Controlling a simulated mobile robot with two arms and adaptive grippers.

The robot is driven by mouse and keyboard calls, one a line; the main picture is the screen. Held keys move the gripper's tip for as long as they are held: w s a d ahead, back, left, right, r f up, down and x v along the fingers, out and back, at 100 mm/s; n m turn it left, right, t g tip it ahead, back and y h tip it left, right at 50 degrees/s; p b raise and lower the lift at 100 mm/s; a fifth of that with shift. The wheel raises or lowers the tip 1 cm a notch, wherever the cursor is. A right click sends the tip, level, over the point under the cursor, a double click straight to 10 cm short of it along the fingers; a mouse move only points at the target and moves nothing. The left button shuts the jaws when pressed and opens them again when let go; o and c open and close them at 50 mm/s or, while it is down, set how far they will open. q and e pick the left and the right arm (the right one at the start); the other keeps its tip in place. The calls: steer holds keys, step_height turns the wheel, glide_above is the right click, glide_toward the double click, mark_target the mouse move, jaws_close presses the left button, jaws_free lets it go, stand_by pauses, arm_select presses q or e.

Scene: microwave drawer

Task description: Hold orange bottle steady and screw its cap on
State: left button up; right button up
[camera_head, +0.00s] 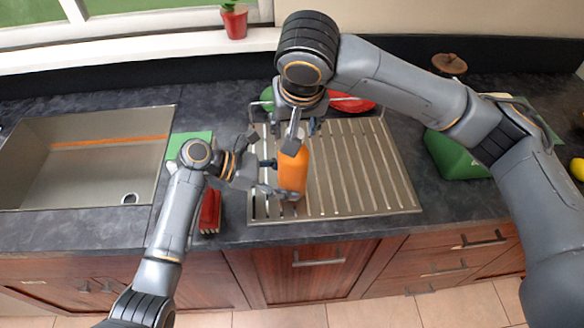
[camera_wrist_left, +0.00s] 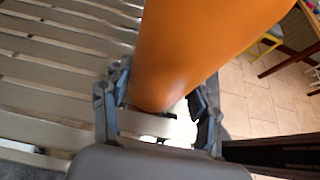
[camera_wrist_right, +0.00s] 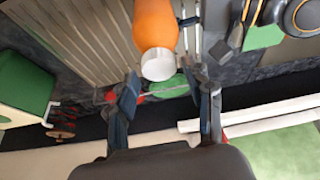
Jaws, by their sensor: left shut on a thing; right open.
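The orange bottle (camera_head: 294,172) stands upright on the metal drainboard (camera_head: 365,165). My left gripper (camera_head: 275,176) is shut around its lower part from the left; the left wrist view shows a finger on each side of the bottle (camera_wrist_left: 195,45). My right gripper (camera_head: 302,138) is above the bottle's top, pointing down. In the right wrist view the open right gripper (camera_wrist_right: 165,78) has a pale round piece (camera_wrist_right: 158,64) at the bottle's top between and just beyond its fingertips, apart from them. I cannot tell whether this piece is seated on the bottle.
A steel sink (camera_head: 90,165) lies to the left. A green board (camera_head: 188,143) and a red item (camera_head: 210,212) are beside the drainboard. Red and green items (camera_head: 352,103) sit at its back. A green box (camera_head: 452,155) stands to the right. The drainboard's right half is clear.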

steer(key=n+y, duration=0.1)
steer(key=n, duration=0.2)
steer(key=shift+d, duration=0.15)
steer(key=n+y, duration=0.1)
steer(key=n, duration=0.2)
steer(key=shift+g, duration=0.4)
steer(key=n+y, duration=0.1)
steer(key=n, duration=0.1)
steer(key=n+g, duration=0.1)
steer(key=n, duration=0.2)
steer(key=shift+n+g+y, duration=0.3)
steer(key=shift+y, duration=0.1)
jaws_close()
steer(key=m, duration=0.1)
steer(key=m+t, duration=0.1)
steer(key=m, duration=0.1)
steer(key=shift+s+a+h, duration=0.15)
steer(key=shift+a+h, duration=0.05)
steer(key=shift+h, duration=0.1)
steer(key=m+h, duration=0.1)
steer(key=m, duration=0.3)
steer(key=shift+t, duration=0.4)
steer(key=m+h, duration=0.1)
steer(key=m, duration=0.2)
steer(key=shift+h, duration=0.3)
steer(key=m, duration=0.2)
steer(key=m+h, duration=0.1)
steer(key=m, duration=0.1)
steer(key=shift+d+t+h, duration=0.15)
steer(key=shift+t+h, duration=0.15)
